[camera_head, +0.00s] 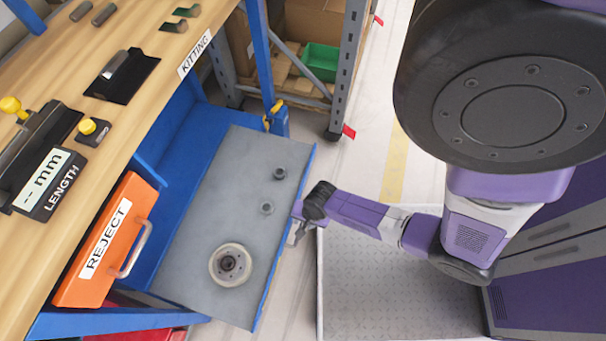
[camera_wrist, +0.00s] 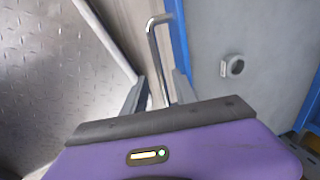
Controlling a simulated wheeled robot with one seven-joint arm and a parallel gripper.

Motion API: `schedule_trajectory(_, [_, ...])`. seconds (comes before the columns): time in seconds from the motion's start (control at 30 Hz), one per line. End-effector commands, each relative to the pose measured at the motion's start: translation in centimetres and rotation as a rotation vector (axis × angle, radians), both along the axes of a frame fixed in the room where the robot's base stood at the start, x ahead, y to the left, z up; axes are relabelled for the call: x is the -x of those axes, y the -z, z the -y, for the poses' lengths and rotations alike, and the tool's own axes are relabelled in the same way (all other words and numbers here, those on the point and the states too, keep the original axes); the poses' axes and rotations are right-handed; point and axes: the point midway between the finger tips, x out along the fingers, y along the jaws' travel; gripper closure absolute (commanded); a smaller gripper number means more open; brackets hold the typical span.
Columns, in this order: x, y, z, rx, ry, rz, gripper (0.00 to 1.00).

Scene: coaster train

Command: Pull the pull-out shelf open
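The pull-out shelf (camera_head: 205,215) is a grey plate with a blue front edge, extending out beside the wooden bench. A white wheel-like disc (camera_head: 231,264) and two small dark round parts lie on it. In the wrist view the shelf (camera_wrist: 215,30) fills the right side, and its bent metal bar handle (camera_wrist: 152,45) stands off the blue edge. My gripper (camera_head: 299,226) is at the shelf's front edge. In the wrist view my gripper's fingers (camera_wrist: 160,92) stand apart, with the lower part of the handle between them. Gaps show beside the bar. The head view mostly hides the handle.
An orange REJECT bin (camera_head: 112,235) with a metal handle sits under the bench (camera_head: 75,75) at the left. A grey rack post (camera_head: 348,65) stands behind the shelf. Pale floor (camera_head: 365,150) shows to the right of the shelf, with a metal tread plate (camera_head: 375,295) in front.

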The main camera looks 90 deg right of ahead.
Motion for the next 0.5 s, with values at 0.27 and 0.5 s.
schedule_trajectory(0.27, [0.8, -4.1, -0.2, 0.000, 0.001, 0.000, 0.66])
schedule_trajectory(0.5, [0.9, -4.7, -0.3, -0.001, 0.000, -0.002, 0.66])
